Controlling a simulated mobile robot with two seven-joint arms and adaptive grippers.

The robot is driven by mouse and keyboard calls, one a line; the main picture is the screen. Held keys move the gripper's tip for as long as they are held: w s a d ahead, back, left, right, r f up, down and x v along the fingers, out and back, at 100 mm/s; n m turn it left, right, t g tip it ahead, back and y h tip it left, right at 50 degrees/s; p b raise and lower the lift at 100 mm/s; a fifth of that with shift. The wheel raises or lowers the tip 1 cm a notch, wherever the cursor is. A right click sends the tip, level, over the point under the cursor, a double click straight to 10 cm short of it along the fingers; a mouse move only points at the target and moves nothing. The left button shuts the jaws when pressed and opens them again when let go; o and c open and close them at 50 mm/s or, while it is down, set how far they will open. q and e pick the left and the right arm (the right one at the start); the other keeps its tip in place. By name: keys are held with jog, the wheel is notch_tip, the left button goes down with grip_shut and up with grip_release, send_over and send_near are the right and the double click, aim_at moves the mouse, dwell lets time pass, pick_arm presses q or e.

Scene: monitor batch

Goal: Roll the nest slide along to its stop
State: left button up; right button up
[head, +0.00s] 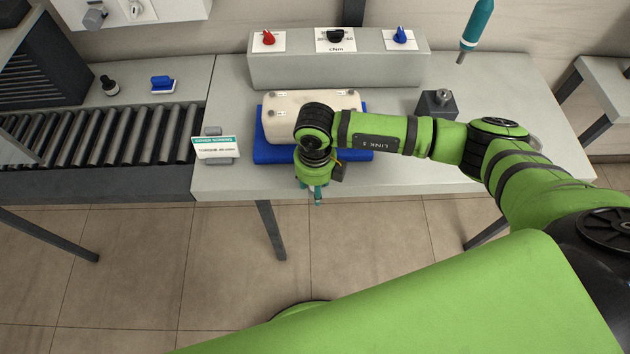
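A blue slide plate (270,152), apparently the nest slide, lies on the grey table (225,182). A cream rounded housing (283,104) rests on it. My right arm comes in from the right and crosses in front of the plate and housing, hiding part of both. My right gripper (318,195) points down near the table's front edge, just in front of the plate in the picture. Its fingers are small and partly hidden by the wrist, so I cannot tell whether they are open, or whether they touch the plate. My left gripper is not in view.
A grey console (340,73) with red, black and blue knobs stands behind the plate. A dark block (437,106) is to its right. A small sign (216,148) stands left, beside the roller conveyor (95,140). A teal screwdriver (476,25) hangs at upper right.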

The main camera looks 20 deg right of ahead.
jog(key=shift+w+r, duration=0.15)
jog(key=shift+w, duration=0.15)
jog(key=shift+r, duration=0.4)
notch_tip(320, 180, up, 11)
jog(key=shift+s, duration=0.15)
